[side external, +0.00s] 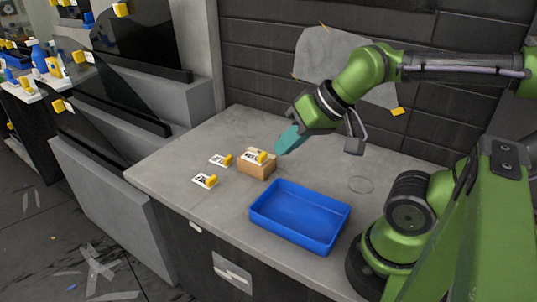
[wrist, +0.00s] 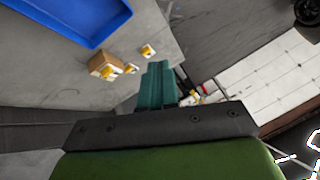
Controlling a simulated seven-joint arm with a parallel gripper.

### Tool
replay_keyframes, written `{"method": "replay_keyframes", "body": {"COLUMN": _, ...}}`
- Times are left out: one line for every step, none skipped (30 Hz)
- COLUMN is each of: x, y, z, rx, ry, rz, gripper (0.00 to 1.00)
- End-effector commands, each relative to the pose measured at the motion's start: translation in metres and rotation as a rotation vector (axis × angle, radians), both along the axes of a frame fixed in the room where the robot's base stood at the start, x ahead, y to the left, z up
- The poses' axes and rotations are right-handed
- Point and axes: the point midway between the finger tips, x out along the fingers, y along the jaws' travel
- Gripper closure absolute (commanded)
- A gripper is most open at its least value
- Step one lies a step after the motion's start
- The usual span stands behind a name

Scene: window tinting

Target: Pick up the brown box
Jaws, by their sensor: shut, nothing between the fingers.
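The brown box (side external: 257,167) sits on the grey counter, with a white label and a yellow piece on its top. It also shows in the wrist view (wrist: 102,64), beyond and to the left of the fingertips. My gripper (side external: 279,152) has teal fingers and is above the counter, up and to the right of the box in the side view. In the wrist view my gripper (wrist: 158,66) is shut, with its fingers together and nothing between them. It appears apart from the box.
A blue tray (side external: 300,245) stands empty on the counter (side external: 165,172), in front of the box. Two white cards with yellow pieces (side external: 221,160) (side external: 205,181) lie left of the box. A dark tiled wall (side external: 265,60) rises behind.

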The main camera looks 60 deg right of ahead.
Motion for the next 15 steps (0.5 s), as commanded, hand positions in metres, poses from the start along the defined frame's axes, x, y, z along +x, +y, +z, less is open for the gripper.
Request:
{"method": "replay_keyframes", "body": {"x": 0.0000, "y": 0.0000, "z": 0.0000, "rx": 0.000, "ry": 0.000, "rz": 0.000, "gripper": 1.00}}
{"method": "replay_keyframes", "body": {"x": 0.0000, "y": 0.0000, "z": 0.0000, "rx": 0.000, "ry": 0.000, "rz": 0.000, "gripper": 1.00}}
{"method": "replay_keyframes", "body": {"x": 0.0000, "y": 0.0000, "z": 0.0000, "rx": 0.000, "ry": 0.000, "rz": 0.000, "gripper": 1.00}}
{"method": "replay_keyframes", "body": {"x": 0.0000, "y": 0.0000, "z": 0.0000, "rx": 0.000, "ry": 0.000, "rz": 0.000, "gripper": 1.00}}
{"method": "replay_keyframes", "body": {"x": 0.0000, "y": 0.0000, "z": 0.0000, "rx": 0.000, "ry": 0.000, "rz": 0.000, "gripper": 0.95}}
{"method": "replay_keyframes", "body": {"x": 0.0000, "y": 0.0000, "z": 0.0000, "rx": 0.000, "ry": 0.000, "rz": 0.000, "gripper": 0.89}}
{"method": "replay_keyframes", "body": {"x": 0.0000, "y": 0.0000, "z": 0.0000, "rx": 0.000, "ry": 0.000, "rz": 0.000, "gripper": 0.85}}
{"method": "replay_keyframes", "body": {"x": 0.0000, "y": 0.0000, "z": 0.0000, "rx": 0.000, "ry": 0.000, "rz": 0.000, "gripper": 0.80}}
{"method": "replay_keyframes", "body": {"x": 0.0000, "y": 0.0000, "z": 0.0000, "rx": 0.000, "ry": 0.000, "rz": 0.000, "gripper": 0.74}}
{"method": "replay_keyframes", "body": {"x": 0.0000, "y": 0.0000, "z": 0.0000, "rx": 0.000, "ry": 0.000, "rz": 0.000, "gripper": 0.69}}
{"method": "replay_keyframes", "body": {"x": 0.0000, "y": 0.0000, "z": 0.0000, "rx": 0.000, "ry": 0.000, "rz": 0.000, "gripper": 0.65}}
{"method": "replay_keyframes", "body": {"x": 0.0000, "y": 0.0000, "z": 0.0000, "rx": 0.000, "ry": 0.000, "rz": 0.000, "gripper": 0.59}}
{"method": "replay_keyframes", "body": {"x": 0.0000, "y": 0.0000, "z": 0.0000, "rx": 0.000, "ry": 0.000, "rz": 0.000, "gripper": 0.54}}
{"method": "replay_keyframes", "body": {"x": 0.0000, "y": 0.0000, "z": 0.0000, "rx": 0.000, "ry": 0.000, "rz": 0.000, "gripper": 0.49}}
{"method": "replay_keyframes", "body": {"x": 0.0000, "y": 0.0000, "z": 0.0000, "rx": 0.000, "ry": 0.000, "rz": 0.000, "gripper": 0.43}}
